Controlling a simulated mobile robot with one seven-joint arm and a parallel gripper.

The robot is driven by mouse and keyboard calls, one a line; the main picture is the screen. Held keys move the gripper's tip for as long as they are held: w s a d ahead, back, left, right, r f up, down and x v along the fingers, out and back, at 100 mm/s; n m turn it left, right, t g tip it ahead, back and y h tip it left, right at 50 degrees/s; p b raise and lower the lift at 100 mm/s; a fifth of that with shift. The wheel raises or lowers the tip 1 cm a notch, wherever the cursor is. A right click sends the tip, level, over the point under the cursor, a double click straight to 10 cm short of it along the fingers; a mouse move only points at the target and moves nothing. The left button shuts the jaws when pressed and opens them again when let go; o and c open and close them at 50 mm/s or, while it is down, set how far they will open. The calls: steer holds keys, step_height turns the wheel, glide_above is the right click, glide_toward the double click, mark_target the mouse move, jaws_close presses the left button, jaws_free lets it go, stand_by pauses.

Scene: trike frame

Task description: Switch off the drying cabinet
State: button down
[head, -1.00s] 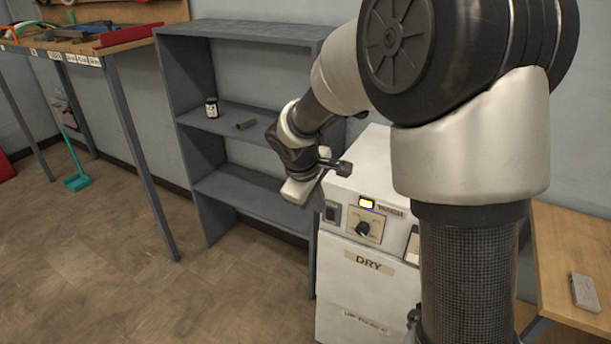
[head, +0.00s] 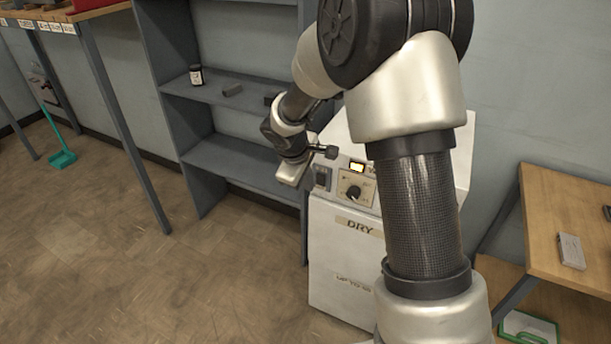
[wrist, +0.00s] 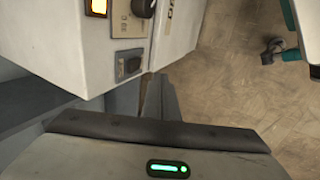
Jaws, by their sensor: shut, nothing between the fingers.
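The drying cabinet (head: 340,255) is a white box labelled DRY, standing right of the grey shelf. Its panel has a lit yellow indicator (head: 357,167), a round black knob (head: 353,192) and a dark rocker switch (head: 322,177). In the wrist view the switch (wrist: 128,65) is on the panel at upper left, with the lit indicator (wrist: 97,7) and knob (wrist: 142,7) above it. My gripper (wrist: 160,97) is shut and empty, its fingers near the panel edge beside the switch. I cannot tell whether they touch. In the head view its fingertips are hard to make out.
A wooden table (head: 562,215) is at right. The floor (head: 190,280) in front is clear.

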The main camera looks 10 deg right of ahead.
mark_target(317, 176)
steer(key=shift+w+d+f, duration=0.35)
steer(key=shift+w+d, duration=0.15)
steer(key=shift+w, duration=0.2)
steer(key=shift+w+d+f, duration=0.4)
steer(key=shift+w+d, duration=0.15)
steer(key=shift+w, duration=0.15)
steer(key=shift+w+d+f, duration=0.35)
steer(key=shift+w+d, duration=0.15)
steer(key=shift+w, duration=0.2)
steer(key=shift+w+d+r+p, duration=0.1)
steer(key=shift+w+d+p, duration=0.1)
steer(key=shift+w+p, duration=0.15)
steer(key=shift+r, duration=0.1)
